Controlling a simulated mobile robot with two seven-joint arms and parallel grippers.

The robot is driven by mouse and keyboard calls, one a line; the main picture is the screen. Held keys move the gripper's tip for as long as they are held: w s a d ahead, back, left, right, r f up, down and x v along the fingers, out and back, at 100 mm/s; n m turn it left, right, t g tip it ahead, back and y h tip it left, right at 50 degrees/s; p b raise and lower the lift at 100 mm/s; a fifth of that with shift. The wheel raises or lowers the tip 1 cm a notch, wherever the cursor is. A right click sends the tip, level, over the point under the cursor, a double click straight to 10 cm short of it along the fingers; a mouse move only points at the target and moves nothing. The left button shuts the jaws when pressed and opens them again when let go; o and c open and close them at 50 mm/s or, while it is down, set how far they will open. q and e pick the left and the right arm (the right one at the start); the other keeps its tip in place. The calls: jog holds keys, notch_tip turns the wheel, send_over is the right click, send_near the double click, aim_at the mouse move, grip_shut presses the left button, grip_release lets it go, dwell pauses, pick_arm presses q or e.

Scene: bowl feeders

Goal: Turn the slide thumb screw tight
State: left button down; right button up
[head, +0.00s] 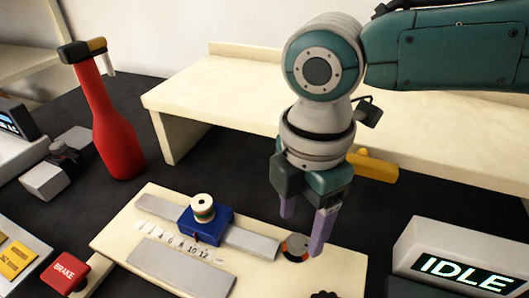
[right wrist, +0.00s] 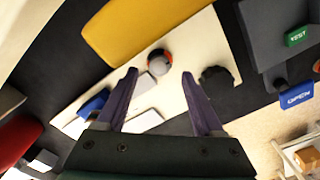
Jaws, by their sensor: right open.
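A blue slide block (head: 207,224) sits on a grey rail on a cream board (head: 120,243) with a number scale. My right gripper (head: 303,226) points down, open and empty, to the right of the slide and apart from the knob. It is above a round grey and orange piece (head: 296,246). In the right wrist view this piece (right wrist: 159,62) shows between the purple fingers, and the blue block (right wrist: 95,103) is partly hidden behind the left finger. My left gripper is out of view.
A black knob (right wrist: 216,78) is on the board's right part. An IDLE display box (head: 460,262) stands at the right, a red BRAKE button (head: 66,272) at the left. A red bottle (head: 116,135) and a raised cream shelf (head: 235,85) stand behind. A yellow bar (head: 374,166) lies behind my gripper.

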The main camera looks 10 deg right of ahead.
aim_at(298, 241)
jog(key=shift+f+b, duration=0.3)
jog(key=shift+f, duration=1.35)
jog(key=shift+c, duration=0.3)
grip_shut()
